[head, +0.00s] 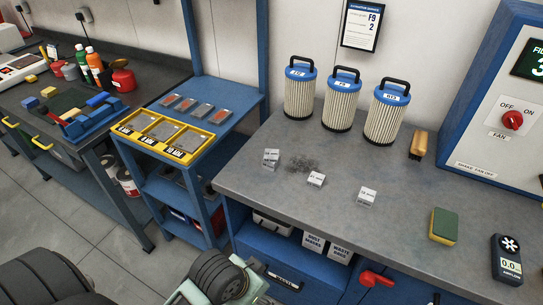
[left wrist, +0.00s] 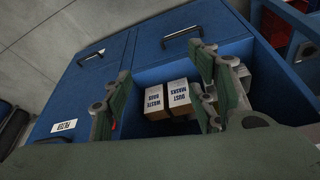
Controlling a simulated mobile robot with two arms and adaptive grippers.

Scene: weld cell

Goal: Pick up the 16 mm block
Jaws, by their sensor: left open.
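Three small silvery blocks with printed labels stand apart on the grey bench top (head: 300,215) in the head view: a taller left block (head: 271,159), a middle block (head: 316,179) and a right block (head: 366,196). The labels are too small to read surely, so I cannot tell which is the 16 mm block. My left gripper (left wrist: 163,75) is open and empty in the left wrist view, facing the bench's blue front, with no block between its fingers. In the head view part of my left arm shows at the bottom, below the bench edge. My right gripper is not in view.
Three filter cartridges (head: 341,100) stand at the bench back. A brush (head: 418,145), sponge (head: 443,226) and meter (head: 507,260) lie to the right. A yellow sorting tray (head: 176,149) is on the blue cart. Boxes (left wrist: 180,97) sit in an open blue compartment below the bench.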

